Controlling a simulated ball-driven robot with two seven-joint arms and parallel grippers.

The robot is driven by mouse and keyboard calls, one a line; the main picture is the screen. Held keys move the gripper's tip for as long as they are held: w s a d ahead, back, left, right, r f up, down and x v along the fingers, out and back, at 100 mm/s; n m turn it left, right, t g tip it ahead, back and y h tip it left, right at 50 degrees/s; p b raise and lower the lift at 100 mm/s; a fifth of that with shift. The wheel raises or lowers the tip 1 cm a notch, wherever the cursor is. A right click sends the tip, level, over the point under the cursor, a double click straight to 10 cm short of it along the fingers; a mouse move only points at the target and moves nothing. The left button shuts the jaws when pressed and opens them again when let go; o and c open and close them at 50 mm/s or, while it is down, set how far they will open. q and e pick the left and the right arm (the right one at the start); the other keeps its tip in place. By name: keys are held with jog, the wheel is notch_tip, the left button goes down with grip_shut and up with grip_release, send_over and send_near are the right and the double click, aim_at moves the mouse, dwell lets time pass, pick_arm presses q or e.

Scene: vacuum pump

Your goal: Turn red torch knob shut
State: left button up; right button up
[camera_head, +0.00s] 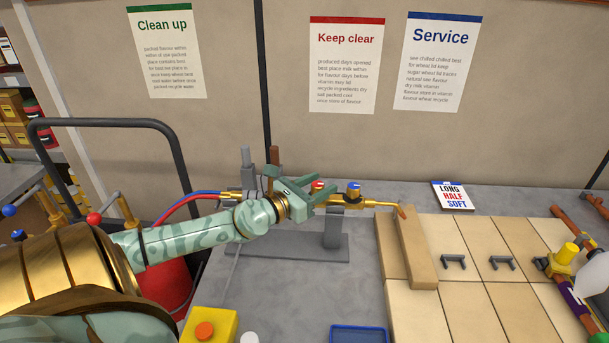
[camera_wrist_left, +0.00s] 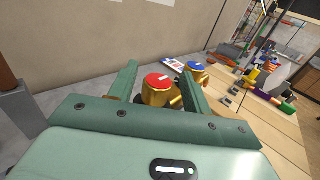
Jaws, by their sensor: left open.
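The brass torch (camera_head: 378,203) lies across a grey stand, its nozzle pointing right. Its red knob (camera_head: 317,186) and blue knob (camera_head: 353,187) stand on top of the torch body. My left gripper (camera_head: 322,190) is open at the red knob. In the left wrist view the red knob (camera_wrist_left: 157,81) shows between the two green fingers of my left gripper (camera_wrist_left: 160,85), with a gap beside it. The blue knob (camera_wrist_left: 195,68) is just beyond the right finger. I cannot tell whether a finger touches the red knob. My right gripper is not in view.
Red and blue hoses (camera_head: 195,197) run left from the torch. Tan fire bricks (camera_head: 457,243) cover the bench on the right, with one upright brick (camera_head: 414,247) near the nozzle. A yellow box with an orange button (camera_head: 208,329) and a blue tray (camera_head: 359,334) are in front.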

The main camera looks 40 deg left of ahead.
pick_arm(q)
jog(key=s+a+b, duration=0.1)
jog(key=s+b, duration=0.5)
jog(key=s, duration=1)
jog(key=shift+a, duration=0.35)
jog(key=shift+s, duration=0.1)
